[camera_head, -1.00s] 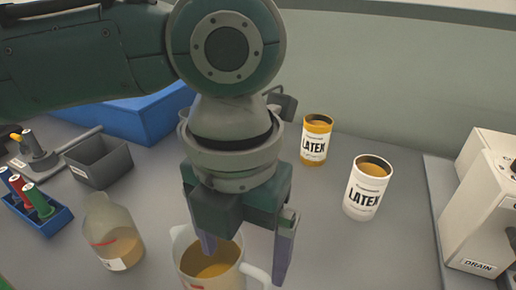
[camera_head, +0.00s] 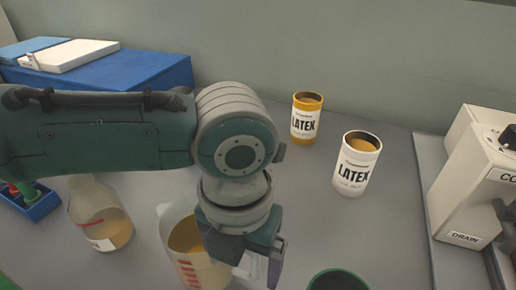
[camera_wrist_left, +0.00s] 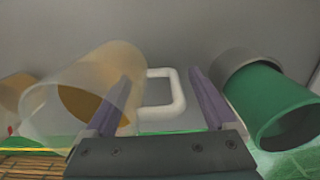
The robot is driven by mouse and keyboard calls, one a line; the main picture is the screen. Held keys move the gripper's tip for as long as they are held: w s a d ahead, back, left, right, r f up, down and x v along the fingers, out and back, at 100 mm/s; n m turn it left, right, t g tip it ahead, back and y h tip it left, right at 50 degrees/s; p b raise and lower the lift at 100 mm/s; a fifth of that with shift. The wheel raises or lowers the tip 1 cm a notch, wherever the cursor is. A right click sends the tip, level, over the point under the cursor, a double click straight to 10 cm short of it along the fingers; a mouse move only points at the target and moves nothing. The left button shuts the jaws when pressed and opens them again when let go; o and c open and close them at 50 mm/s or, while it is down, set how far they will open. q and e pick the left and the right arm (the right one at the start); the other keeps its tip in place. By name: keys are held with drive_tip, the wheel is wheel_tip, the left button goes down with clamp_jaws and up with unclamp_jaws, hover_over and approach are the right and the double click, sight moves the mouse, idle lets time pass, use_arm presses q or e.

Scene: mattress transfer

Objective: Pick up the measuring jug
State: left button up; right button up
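The measuring jug (camera_head: 188,262) is translucent with red markings and holds an orange-brown liquid. It stands on the bench at the lower middle of the head view, partly hidden by my left gripper (camera_head: 248,272). In the left wrist view the jug (camera_wrist_left: 85,92) is on the left. Its white handle (camera_wrist_left: 178,92) shows between the two spread fingers of my left gripper (camera_wrist_left: 165,100). The gripper is open, with one finger on the jug-body side and the other beyond the handle. Whether the fingers touch the jug is unclear. My right gripper is not in view.
A green container (camera_head: 338,280) stands close right of the gripper. A bottle with orange liquid (camera_head: 100,222) is left of the jug. Yellow (camera_head: 305,120) and white (camera_head: 356,165) LATEX cans stand behind. A blue box (camera_head: 150,75) is at back left, a DRAIN machine (camera_head: 470,185) at right.

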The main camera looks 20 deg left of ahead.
use_arm(q)
clamp_jaws()
idle(0.5)
